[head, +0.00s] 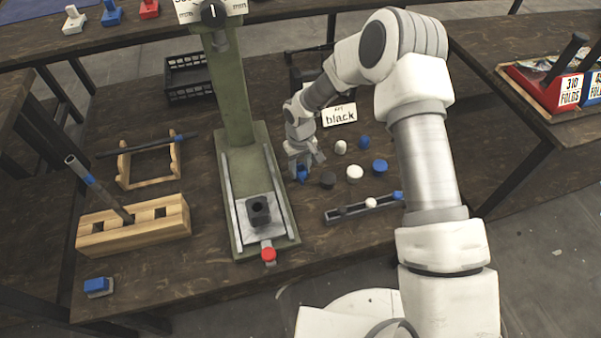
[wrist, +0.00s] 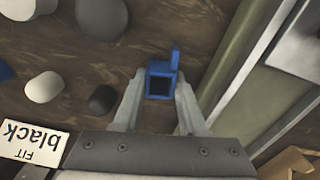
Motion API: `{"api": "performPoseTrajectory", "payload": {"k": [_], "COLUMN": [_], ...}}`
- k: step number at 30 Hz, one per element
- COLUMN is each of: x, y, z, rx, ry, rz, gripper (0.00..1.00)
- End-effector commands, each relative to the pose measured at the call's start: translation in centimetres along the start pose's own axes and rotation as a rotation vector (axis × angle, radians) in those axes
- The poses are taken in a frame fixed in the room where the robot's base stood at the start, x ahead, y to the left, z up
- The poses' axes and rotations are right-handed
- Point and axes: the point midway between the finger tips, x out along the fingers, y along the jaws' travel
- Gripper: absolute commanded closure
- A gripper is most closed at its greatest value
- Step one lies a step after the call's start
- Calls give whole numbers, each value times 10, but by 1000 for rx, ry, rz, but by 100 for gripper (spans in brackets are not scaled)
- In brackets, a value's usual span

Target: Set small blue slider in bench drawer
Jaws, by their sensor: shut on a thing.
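My gripper (head: 303,165) is low over the bench, just right of the green press. In the wrist view, the gripper (wrist: 161,88) has its fingers closed on either side of a small blue slider (wrist: 159,70), a blue piece with a square dark hollow and an upright tab. The slider also shows below the fingers in the head view (head: 302,174); I cannot tell whether it touches the bench top. I cannot make out a bench drawer for certain.
The green press (head: 239,110) stands left of my gripper, with a red-knobbed slide at its front. Several round caps (head: 355,172) and a narrow rail tray (head: 345,213) lie to the right. A "fit black" card (head: 339,114) stands behind. A wooden block (head: 135,227) is at left.

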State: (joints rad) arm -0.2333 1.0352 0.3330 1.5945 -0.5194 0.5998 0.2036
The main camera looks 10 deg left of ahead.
Motion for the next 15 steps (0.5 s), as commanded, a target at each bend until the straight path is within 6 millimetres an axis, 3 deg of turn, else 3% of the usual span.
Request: {"api": "performPoseTrajectory", "payload": {"k": [1,3,15], "x": [0,0,-5], "y": [0,0,0], "z": [0,0,0], "rx": [0,0,0], "ry": [0,0,1], "rz": [0,0,1], "gripper": [89,100,100]}}
